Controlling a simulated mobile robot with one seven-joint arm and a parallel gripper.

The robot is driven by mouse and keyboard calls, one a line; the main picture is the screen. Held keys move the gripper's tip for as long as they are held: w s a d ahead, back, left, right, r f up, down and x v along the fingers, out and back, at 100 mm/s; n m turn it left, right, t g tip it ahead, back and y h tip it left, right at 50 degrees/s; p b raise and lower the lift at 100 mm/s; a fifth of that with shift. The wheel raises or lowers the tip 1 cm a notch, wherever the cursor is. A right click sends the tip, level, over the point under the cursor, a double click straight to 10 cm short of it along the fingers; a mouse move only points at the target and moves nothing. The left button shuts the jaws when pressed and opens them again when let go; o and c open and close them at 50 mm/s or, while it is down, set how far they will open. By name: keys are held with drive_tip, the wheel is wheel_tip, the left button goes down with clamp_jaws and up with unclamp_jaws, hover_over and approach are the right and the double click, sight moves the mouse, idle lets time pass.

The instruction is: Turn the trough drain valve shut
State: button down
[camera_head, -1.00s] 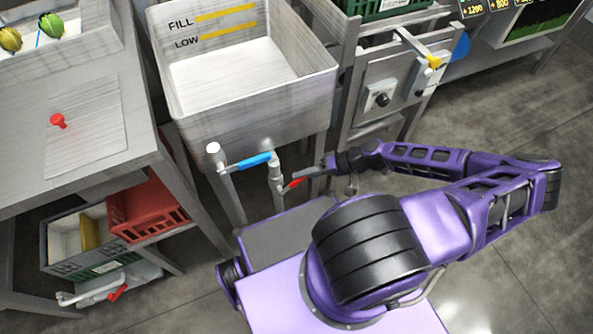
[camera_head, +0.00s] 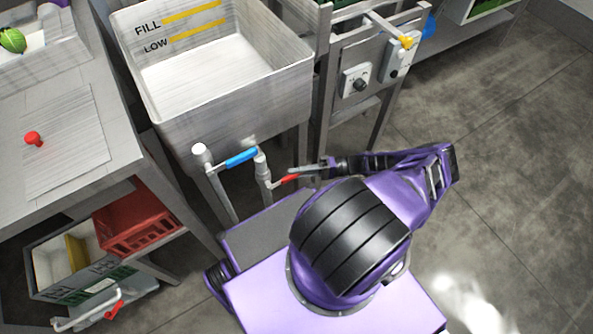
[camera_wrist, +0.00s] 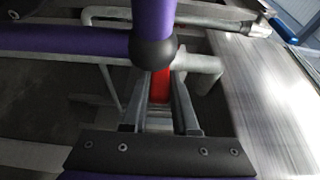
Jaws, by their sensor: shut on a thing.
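The drain valve's red lever (camera_head: 286,180) sticks out to the right from the grey pipe (camera_head: 262,168) at the trough's (camera_head: 235,117) front. It stands at an angle to the upright pipe. My gripper (camera_head: 299,175) comes in from the right and is shut on the lever's outer end. In the wrist view the red lever (camera_wrist: 161,84) shows between the two grey fingers of my gripper (camera_wrist: 160,100). The fingers hide part of the lever, and the valve body is hard to make out there.
A blue-handled valve (camera_head: 241,157) sits just left on the same pipework. A steel table (camera_head: 110,150) stands at left, with a red crate (camera_head: 140,222) and another red-handled pipe (camera_head: 113,310) below. A panel with a knob (camera_head: 356,82) is at right. Floor at right is clear.

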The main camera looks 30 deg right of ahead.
drive_tip(key=shift+s+a+f, duration=0.15)
drive_tip(key=shift+a, duration=0.05)
idle(0.3)
drive_tip(key=c, duration=0.7)
unclamp_jaws()
drive_tip(key=shift+d, duration=0.1)
drive_tip(key=shift+d, duration=0.15)
